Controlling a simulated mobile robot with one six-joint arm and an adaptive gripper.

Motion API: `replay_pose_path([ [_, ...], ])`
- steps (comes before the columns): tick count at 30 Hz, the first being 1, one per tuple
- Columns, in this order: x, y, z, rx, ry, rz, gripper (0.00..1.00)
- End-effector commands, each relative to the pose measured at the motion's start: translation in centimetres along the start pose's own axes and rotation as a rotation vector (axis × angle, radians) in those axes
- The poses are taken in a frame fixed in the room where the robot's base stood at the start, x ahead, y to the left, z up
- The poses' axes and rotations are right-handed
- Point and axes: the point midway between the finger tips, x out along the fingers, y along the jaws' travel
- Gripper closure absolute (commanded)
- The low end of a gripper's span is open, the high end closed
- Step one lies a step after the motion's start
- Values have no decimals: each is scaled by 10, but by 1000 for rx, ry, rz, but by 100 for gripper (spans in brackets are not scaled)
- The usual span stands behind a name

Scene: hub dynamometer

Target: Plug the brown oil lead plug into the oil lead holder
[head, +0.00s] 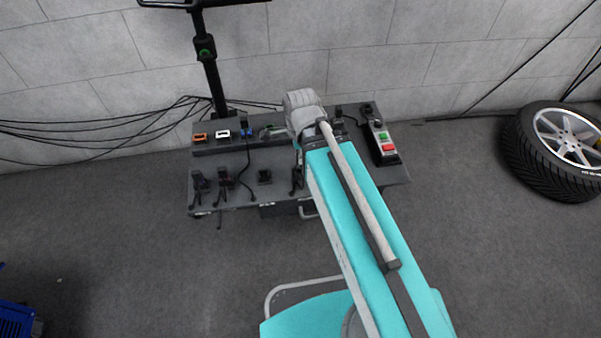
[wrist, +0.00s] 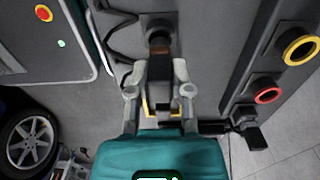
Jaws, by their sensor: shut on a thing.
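In the wrist view my gripper (wrist: 160,72) is shut on a dark plug (wrist: 158,68), with a finger on each side of it. Beyond the fingertips, a dark round piece with a brownish tint (wrist: 158,38) lies in line with the plug on the grey surface. I cannot tell whether this is the oil lead holder or part of the plug, nor whether there is a gap there.
In the wrist view, a yellow-ringed socket (wrist: 298,50) and a red-ringed socket (wrist: 268,95) are at right, with a black connector (wrist: 250,132) below. In the head view, several black plugs stand on the bench's left, and a red-green button box (head: 383,142) at its right.

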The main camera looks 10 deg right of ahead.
Motion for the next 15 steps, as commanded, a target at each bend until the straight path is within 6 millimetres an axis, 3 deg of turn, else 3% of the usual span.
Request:
replay_pose_path([
  [15,12,0,0,0,0,0,100],
])
